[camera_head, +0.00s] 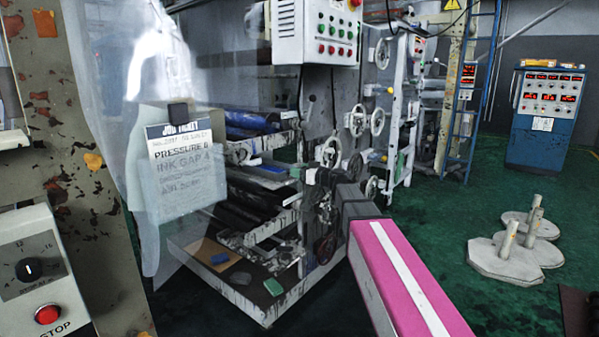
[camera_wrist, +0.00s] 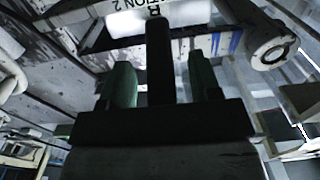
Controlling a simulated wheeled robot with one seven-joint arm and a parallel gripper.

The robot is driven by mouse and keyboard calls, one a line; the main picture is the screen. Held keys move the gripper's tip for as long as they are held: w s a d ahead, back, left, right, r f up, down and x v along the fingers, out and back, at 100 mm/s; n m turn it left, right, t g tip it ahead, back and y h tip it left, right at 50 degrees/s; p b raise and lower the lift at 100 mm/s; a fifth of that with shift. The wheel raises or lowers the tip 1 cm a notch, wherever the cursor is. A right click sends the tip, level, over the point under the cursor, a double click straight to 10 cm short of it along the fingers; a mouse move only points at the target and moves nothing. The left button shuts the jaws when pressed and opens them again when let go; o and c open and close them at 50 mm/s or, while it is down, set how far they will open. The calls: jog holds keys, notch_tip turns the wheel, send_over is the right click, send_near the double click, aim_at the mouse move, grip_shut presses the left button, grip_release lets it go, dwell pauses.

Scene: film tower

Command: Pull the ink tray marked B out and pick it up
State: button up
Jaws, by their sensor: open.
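In the wrist view my gripper (camera_wrist: 162,78) is open, with two green fingers apart. A dark upright bar (camera_wrist: 158,60) shows between them; I cannot tell whether it is part of my gripper or of the press. Beyond the fingers is a white label plate (camera_wrist: 178,14) with cut-off black lettering ending in "TION 2" and a letter that may be B. The ink tray marked B cannot be made out surely in either view.
A translucent film sheet (camera_head: 150,110) with a job ticket (camera_head: 182,165) hangs at left, partly veiling the press. A control box (camera_head: 315,32) is above. A stop-button box (camera_head: 42,270) stands front left. Weights (camera_head: 512,256) stand on the green floor at right, which has clear room.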

jog(key=v, duration=1)
jog(key=shift+s+d, duration=0.1)
